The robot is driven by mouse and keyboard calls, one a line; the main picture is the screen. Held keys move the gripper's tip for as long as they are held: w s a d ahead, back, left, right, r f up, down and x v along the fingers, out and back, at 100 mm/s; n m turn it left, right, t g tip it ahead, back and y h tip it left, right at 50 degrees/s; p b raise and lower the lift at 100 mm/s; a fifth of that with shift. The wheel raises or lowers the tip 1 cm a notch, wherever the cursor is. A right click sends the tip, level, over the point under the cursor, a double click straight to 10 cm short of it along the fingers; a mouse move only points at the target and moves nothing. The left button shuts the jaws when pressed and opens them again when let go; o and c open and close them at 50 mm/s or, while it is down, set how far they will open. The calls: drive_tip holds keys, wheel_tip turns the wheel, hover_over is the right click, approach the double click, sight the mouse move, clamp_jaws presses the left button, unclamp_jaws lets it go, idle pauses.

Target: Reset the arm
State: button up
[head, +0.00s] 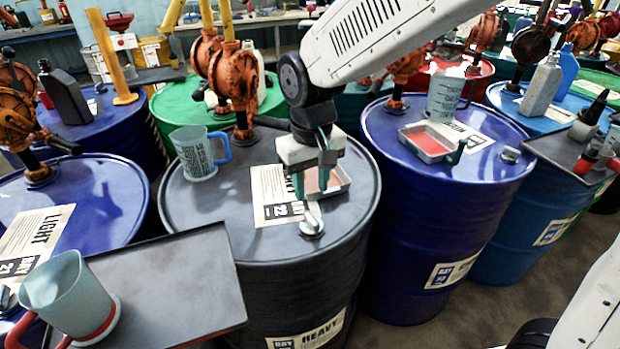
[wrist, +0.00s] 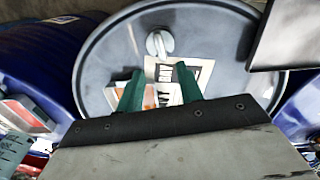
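My gripper (head: 311,182) hangs from my arm above the black drum (head: 215,230) marked "HEAVY" in the head view. Its two green fingers point down and stand apart, with nothing between them. In the wrist view my gripper (wrist: 160,88) also shows its green fingers spread over the drum top. Below and behind the fingers a small tray with a red inside (head: 338,178) sits on the drum, partly hidden. A silver bung cap (head: 312,224) is at the drum's near edge, and a paper label (head: 268,192) lies flat on the lid.
A clear jug with a blue handle (head: 197,155) stands at the back left of the black drum. A dark tray (head: 170,290) with a red-handled jug (head: 68,292) is at front left. A blue drum (head: 415,235) on the right carries a red tray (head: 428,145) and a jug (head: 443,97).

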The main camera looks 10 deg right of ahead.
drive_tip(key=s+d+r+m, duration=0.2)
drive_tip(key=s+d+r, duration=0.2)
drive_tip(key=s+d, duration=0.6)
drive_tip(key=s+d+r+m+t, duration=0.1)
drive_tip(key=s+d+r, duration=0.4)
drive_tip(key=s+d, duration=0.5)
drive_tip(key=shift+d+m, duration=0.75)
drive_tip(key=shift+m, duration=0.05)
